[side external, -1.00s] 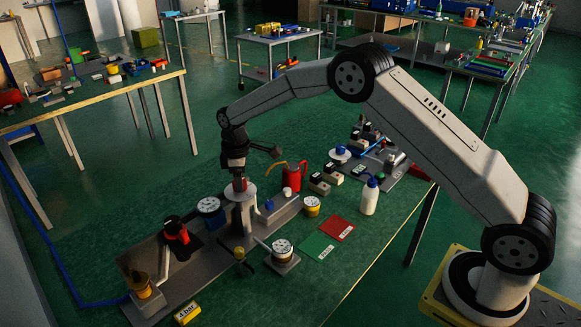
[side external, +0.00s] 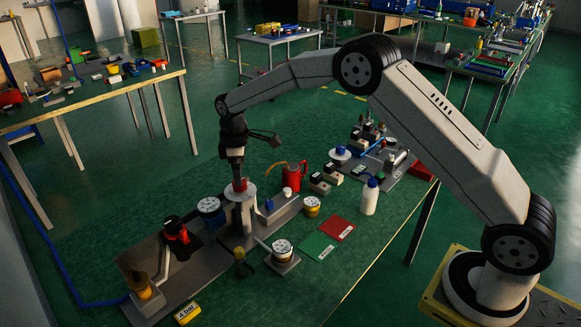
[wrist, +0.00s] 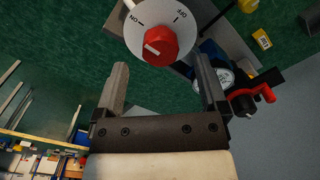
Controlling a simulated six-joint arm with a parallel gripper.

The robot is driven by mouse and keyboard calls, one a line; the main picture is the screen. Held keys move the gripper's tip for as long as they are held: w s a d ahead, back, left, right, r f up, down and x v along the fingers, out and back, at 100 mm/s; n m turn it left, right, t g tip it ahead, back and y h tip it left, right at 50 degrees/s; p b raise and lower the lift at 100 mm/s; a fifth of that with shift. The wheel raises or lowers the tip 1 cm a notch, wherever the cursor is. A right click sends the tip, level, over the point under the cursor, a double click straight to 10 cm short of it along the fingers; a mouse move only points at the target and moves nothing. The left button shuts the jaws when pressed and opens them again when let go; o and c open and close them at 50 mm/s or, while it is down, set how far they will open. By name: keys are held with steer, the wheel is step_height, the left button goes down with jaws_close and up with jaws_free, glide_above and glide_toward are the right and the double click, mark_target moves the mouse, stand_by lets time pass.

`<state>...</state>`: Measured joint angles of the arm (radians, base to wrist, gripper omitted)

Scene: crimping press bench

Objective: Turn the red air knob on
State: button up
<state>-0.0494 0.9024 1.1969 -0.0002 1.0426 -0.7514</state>
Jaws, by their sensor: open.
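The red air knob (wrist: 150,44) sits on a round white dial (wrist: 182,32) marked ON at left and OFF at right in the wrist view. A short white mark shows on the knob's face; I cannot tell which label it points to. In the side view the knob (side external: 240,185) is on top of a white post (side external: 241,211). My gripper (wrist: 161,66) is open and empty, its fingers spread wider than the knob. In the side view my gripper (side external: 236,168) is just above the knob, pointing down; its fingertips are hard to make out.
A blue-rimmed gauge (side external: 210,206) and a red-handled part (side external: 177,232) stand left of the post. A red can (side external: 292,178) stands behind right and a gauge on a block (side external: 282,250) in front. A white bottle (side external: 369,197) stands farther right. Space above the knob looks clear.

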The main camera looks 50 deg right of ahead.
mark_target(243, 182)
steer(key=shift+r, duration=2.4)
steer(key=shift+s+d+r+m, duration=0.1)
steer(key=shift+s+m, duration=0.2)
steer(key=shift+s, duration=0.2)
steer(key=s+d+f+m+t, duration=0.1)
steer(key=s+m, duration=0.3)
steer(key=s, duration=1)
steer(key=s+d+f+m+t, duration=0.1)
steer(key=s+m, duration=0.3)
steer(key=s, duration=1)
steer(key=shift+s+d+f+m+t, duration=0.25)
steer(key=shift+d+f+m+t, duration=0.05)
